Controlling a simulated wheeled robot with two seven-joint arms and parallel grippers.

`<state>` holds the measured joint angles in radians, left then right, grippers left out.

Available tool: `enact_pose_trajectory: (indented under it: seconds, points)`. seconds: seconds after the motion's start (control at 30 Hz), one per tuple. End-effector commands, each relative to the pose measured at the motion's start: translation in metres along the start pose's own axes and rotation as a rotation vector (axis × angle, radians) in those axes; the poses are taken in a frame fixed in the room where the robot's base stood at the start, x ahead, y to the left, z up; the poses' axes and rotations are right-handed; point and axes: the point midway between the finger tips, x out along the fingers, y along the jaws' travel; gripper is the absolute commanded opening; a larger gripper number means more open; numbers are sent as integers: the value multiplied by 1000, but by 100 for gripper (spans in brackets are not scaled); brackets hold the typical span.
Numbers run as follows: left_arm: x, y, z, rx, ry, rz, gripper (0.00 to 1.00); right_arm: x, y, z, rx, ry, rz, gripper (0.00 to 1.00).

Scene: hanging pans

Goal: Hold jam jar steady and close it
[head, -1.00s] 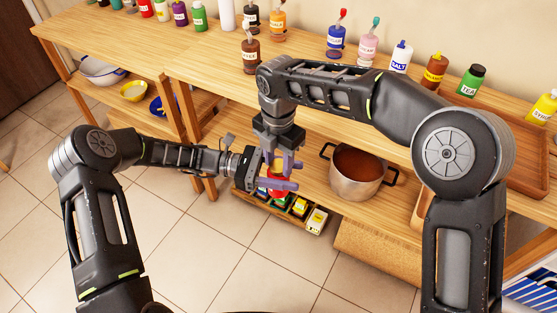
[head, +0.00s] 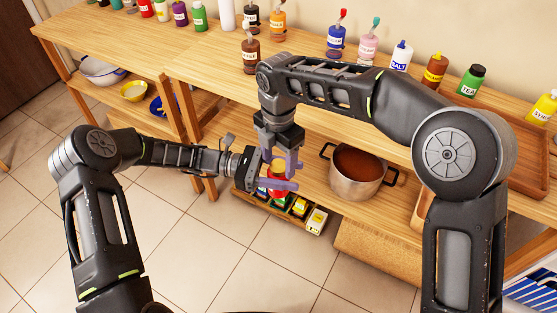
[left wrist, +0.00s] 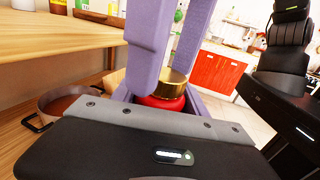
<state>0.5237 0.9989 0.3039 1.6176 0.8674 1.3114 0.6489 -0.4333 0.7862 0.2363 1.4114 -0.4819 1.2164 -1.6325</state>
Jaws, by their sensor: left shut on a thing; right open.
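The jam jar is red (head: 277,188) and mostly hidden between my grippers in the head view. In the left wrist view its red body (left wrist: 160,102) shows with a gold lid (left wrist: 172,85) on top. I cannot tell whether the lid is tight. My left gripper (head: 279,182) comes from the left and is shut on the jar, holding it above the floor. My right gripper (head: 281,163) points down from above and is open. In the left wrist view its two purple fingers hang close around the lid; contact is not clear.
A pot (head: 358,172) with brown contents stands on the lower shelf just right of the grippers. A low crate (head: 250,200) with several small packages lies below. The wooden counter (head: 200,62) behind carries several bottles. Tiled floor in front is open.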

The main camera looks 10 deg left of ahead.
Motion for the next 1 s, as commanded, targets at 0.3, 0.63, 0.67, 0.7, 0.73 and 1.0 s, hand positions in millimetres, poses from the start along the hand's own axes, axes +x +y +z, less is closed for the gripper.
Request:
enact_pose_trajectory:
  seconds: [0.3, 0.63, 0.67, 0.7, 0.73, 1.0]
  points:
    - [0, 0, 0, 0, -1, 0, 0, -36, 0, 0, -1, -1, 1, 61]
    - [0, 0, 0, 0, -1, 0, 0, -39, 0, 0, 1, 0, 1, 57]
    - [0, 0, 0, 0, -1, 0, 0, -41, 0, 0, 6, -1, 1, 57]
    - [0, 0, 0, 0, -1, 0, 0, -45, 1, -1, 16, -1, 2, 57]
    - [0, 0, 0, 0, -1, 0, 0, -49, 0, 0, 29, -3, 1, 57]
    - [0, 0, 0, 0, -1, 0, 0, -76, 0, 0, 112, 0, 0, 57]
